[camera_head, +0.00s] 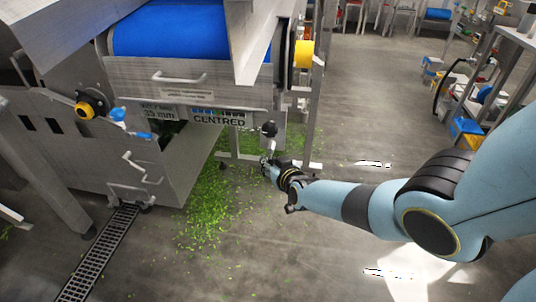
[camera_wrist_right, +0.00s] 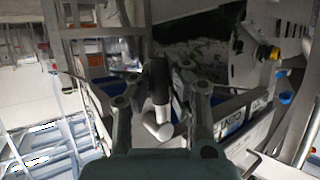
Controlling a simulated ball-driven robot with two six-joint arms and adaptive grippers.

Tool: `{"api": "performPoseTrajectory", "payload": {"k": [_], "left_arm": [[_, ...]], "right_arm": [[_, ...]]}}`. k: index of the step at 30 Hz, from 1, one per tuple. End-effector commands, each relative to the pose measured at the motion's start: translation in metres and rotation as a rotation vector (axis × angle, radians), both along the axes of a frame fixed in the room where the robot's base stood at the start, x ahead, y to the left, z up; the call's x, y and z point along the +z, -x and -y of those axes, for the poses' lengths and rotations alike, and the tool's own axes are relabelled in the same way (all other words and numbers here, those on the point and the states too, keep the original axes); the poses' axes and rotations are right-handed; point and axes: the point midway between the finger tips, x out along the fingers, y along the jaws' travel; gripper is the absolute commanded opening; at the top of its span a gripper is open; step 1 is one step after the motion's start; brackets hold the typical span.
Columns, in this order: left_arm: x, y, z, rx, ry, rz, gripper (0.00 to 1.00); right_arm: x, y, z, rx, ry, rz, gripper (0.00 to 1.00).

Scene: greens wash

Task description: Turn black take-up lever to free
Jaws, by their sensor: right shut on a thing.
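The take-up lever shows in the head view as a black knob (camera_head: 269,129) on a short grey stem, below the right end of the "CENTRED" sign. My right gripper (camera_head: 268,163) is at the lower part of this lever, its fingers small and partly hidden by the wrist. In the right wrist view a black grip (camera_wrist_right: 158,78) with a pale grey end stands between the two fingers of my right gripper (camera_wrist_right: 158,88). The gripper is shut on the lever. My left gripper is not in view.
The steel machine with a blue belt (camera_head: 190,30) fills the upper left. Green leaf bits (camera_head: 207,215) litter the floor beneath. A drain grate (camera_head: 97,255) lies at lower left. Floor right of the machine is mostly clear.

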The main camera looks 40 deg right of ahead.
Motion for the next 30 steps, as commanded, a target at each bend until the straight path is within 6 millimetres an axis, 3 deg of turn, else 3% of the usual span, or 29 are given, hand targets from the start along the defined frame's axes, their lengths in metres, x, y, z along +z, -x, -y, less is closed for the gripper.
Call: {"api": "performPoseTrajectory", "payload": {"k": [17, 18, 24, 30], "left_arm": [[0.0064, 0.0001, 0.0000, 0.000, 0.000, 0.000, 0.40], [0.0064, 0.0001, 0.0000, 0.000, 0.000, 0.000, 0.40], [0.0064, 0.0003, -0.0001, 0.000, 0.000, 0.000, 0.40], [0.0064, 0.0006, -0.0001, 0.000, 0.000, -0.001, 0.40]], "right_arm": [[-0.0021, 0.0031, 0.0014, 0.001, 0.025, -0.030, 0.00], [-0.0022, 0.0032, 0.0014, 0.001, 0.025, -0.030, 0.11], [-0.0013, 0.0023, 0.0013, 0.001, 0.024, -0.027, 0.37], [-0.0007, 0.0016, 0.0011, 0.000, 0.022, -0.026, 0.39]]}}
